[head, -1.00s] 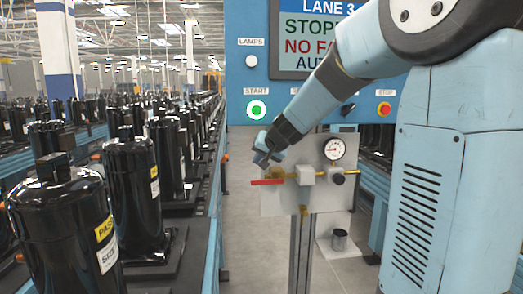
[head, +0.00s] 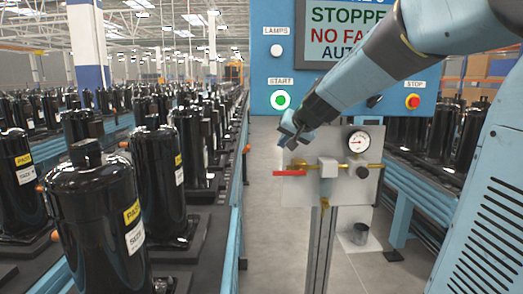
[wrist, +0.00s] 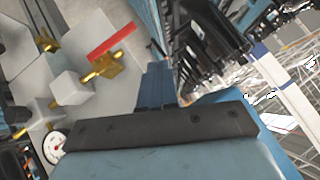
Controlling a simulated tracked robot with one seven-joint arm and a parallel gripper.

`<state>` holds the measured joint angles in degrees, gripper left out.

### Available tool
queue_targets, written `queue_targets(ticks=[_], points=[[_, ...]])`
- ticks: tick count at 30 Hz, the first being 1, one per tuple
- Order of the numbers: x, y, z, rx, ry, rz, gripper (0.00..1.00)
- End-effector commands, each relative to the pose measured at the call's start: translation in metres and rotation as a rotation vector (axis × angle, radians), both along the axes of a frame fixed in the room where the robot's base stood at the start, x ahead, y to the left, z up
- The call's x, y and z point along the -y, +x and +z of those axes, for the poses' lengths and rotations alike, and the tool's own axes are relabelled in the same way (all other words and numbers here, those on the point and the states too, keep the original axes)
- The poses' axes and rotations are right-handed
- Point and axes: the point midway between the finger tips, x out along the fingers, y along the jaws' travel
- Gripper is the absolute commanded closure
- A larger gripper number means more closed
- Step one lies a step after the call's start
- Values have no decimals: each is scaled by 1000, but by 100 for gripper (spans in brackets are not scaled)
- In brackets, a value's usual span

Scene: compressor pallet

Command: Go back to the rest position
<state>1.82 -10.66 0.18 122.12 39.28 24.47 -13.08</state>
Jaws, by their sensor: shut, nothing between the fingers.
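My gripper (head: 293,137) is at the end of my blue arm, in front of the control panel's lower left part. Its fingers look closed and hold nothing. In the wrist view my gripper (wrist: 157,85) points toward the top of the picture, with the fingers together. Just below it in the head view is the grey valve plate (head: 340,195), with a red lever (head: 287,173) and a gauge (head: 360,141). The red lever also shows in the wrist view (wrist: 111,40), to the left of the fingers and apart from them.
The control panel (head: 258,75) has a green-lit START button (head: 281,99) and a red STOP button (head: 413,101). Black compressors (head: 97,215) line the conveyor on the left. A metal cup (head: 360,234) stands low behind the plate's post. Grey floor (head: 268,240) is clear in the aisle.

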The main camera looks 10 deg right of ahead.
Motion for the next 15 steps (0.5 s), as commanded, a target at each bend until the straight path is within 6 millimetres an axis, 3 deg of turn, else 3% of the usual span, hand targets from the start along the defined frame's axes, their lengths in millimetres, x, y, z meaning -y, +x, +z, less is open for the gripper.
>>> queue_targets(ticks=[6, 15], points=[[-5, -70, -1, -50, -81, 79, 100], [6, -187, -27, -170, -253, 170, 100]])
